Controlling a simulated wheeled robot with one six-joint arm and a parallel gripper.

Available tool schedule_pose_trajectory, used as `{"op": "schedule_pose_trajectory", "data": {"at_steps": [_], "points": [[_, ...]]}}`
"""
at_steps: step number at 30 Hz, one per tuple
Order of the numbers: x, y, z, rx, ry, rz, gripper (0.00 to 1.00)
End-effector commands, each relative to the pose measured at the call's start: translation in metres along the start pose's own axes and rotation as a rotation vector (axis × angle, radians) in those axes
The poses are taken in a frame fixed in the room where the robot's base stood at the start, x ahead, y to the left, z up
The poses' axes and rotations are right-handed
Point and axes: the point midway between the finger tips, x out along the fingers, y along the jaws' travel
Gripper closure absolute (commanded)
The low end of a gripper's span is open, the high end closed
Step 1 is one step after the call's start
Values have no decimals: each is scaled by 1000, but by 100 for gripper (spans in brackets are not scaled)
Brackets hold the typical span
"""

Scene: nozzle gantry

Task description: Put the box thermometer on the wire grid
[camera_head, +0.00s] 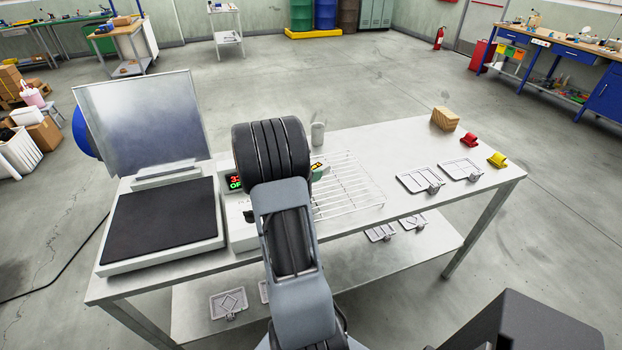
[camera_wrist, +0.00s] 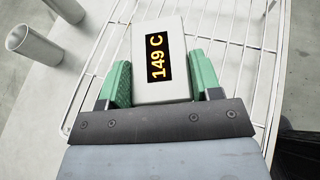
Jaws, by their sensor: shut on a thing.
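The box thermometer (camera_wrist: 150,30) is a white box with a black display reading "149 C" in yellow, seen in the wrist view. My gripper (camera_wrist: 160,75) is shut on it, with one green finger on each side. The wire grid (camera_wrist: 232,38) lies beneath the box; I cannot tell whether the two touch. In the head view, the wire grid (camera_head: 350,188) lies on the table right of my arm. There my arm hides most of the gripper and the box; only a bit of my gripper (camera_head: 320,170) shows over the grid's left part.
A press with a dark plate (camera_head: 163,222) and raised lid (camera_head: 145,125) stands at left. A device with a lit display (camera_head: 234,182) is beside my arm. A grey cylinder (camera_head: 318,135) stands behind the grid. Flat frames (camera_head: 420,180), a wooden block (camera_head: 445,118) and red and yellow pieces (camera_head: 497,160) lie right.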

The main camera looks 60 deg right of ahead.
Motion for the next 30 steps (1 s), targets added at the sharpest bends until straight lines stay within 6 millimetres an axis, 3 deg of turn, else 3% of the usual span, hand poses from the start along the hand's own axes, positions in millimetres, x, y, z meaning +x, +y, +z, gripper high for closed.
{"op": "schedule_pose_trajectory", "data": {"at_steps": [5, 13, 28, 29, 30], "points": [[8, 2, -4, 0, 0, 0, 79], [21, 2, -30, -2, 0, 0, 79], [25, 2, -39, 1, -1, 1, 79], [24, 2, -38, 0, 0, 1, 40], [24, 2, -38, 0, 0, 1, 36]]}}
